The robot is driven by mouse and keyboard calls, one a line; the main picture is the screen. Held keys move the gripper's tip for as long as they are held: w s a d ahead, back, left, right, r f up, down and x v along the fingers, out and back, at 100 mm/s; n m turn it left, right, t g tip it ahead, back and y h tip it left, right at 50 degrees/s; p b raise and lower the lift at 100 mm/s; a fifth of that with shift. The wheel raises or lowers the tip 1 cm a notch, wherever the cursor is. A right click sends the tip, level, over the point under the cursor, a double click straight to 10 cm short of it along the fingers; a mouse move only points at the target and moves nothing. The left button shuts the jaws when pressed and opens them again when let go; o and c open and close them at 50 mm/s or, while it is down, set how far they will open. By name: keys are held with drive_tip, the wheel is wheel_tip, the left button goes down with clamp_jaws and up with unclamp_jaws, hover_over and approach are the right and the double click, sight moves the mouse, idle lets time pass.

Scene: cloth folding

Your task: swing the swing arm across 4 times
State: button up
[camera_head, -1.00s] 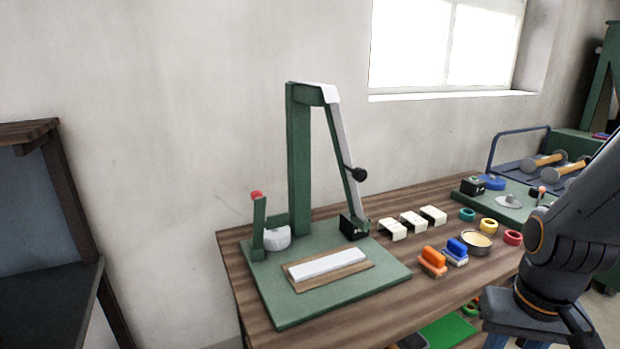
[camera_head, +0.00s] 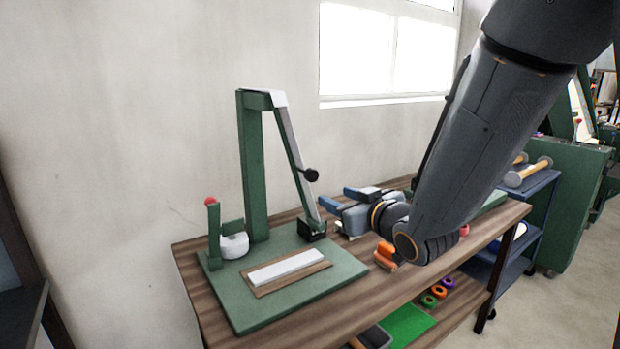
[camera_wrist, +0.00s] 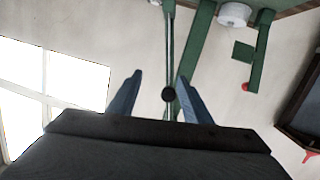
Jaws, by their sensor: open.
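The swing arm (camera_head: 294,146) is a thin grey and green bar hanging from the top of a green post (camera_head: 253,170). It leans down to the right, with a black knob (camera_head: 311,175) on its side and a black block (camera_head: 312,230) at its lower end. My gripper (camera_head: 338,198) is open and empty, just right of the swing arm's lower part, fingers pointing left. In the wrist view the black knob (camera_wrist: 168,95) shows between my two blue fingers (camera_wrist: 158,84), with the bar running up behind it. I cannot tell the gap to the knob.
The green base (camera_head: 240,295) holds a white strip on a wooden block (camera_head: 290,270), a white roll (camera_head: 234,245) and a short post with a red ball (camera_head: 210,201). An orange block (camera_head: 386,256) lies right of the base. A blue cart (camera_head: 530,210) stands at the right.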

sight(314, 176)
drive_tip(key=a+r+n+t+y, duration=0.1)
drive_tip(key=a+r+y, duration=0.1)
drive_tip(key=r, duration=0.1)
drive_tip(key=shift+a+r, duration=0.15)
drive_tip(key=shift+a, duration=0.25)
drive_tip(key=shift+w+a+r, duration=0.1)
drive_tip(key=shift+w+a, duration=0.1)
drive_tip(key=p+x, duration=0.1)
drive_tip(key=x, duration=0.6)
clamp_jaws()
